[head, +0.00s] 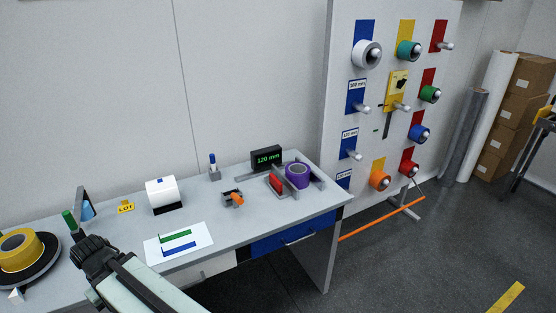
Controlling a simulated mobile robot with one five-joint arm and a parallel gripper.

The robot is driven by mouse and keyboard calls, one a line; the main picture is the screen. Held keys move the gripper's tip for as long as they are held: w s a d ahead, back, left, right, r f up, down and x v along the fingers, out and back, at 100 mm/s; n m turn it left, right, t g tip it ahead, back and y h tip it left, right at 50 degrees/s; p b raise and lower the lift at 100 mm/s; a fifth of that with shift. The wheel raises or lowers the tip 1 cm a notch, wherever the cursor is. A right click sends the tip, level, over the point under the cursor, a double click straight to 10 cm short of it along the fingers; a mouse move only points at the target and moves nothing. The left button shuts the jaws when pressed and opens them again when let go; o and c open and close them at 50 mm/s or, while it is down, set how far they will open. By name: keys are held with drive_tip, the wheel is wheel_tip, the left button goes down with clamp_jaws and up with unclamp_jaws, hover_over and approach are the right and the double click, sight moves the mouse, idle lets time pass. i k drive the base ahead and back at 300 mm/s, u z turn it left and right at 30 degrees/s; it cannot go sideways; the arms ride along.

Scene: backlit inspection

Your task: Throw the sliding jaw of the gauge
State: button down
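The gauge (318,181) stands at the right end of the grey bench, a grey frame around a purple roll (297,176). A red piece (276,184) at the left side of the roll looks like its sliding jaw; whether it touches the roll is too small to tell. A display (266,158) behind it reads 120 mm in green. My gripper (75,234) is at the bench's left side, far from the gauge. A green cylinder (69,219) shows at its fingertips; I cannot tell whether it is held or behind them.
A yellow roll (20,251) sits on a dark disc at far left. A pegboard (342,60) with rolls stands right.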

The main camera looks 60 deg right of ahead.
sight(280, 185)
drive_tip(key=z, duration=3.05)
drive_tip(key=k, duration=0.85)
drive_tip(key=u, duration=1.05)
drive_tip(key=i, duration=1)
drive_tip(key=z, duration=0.1)
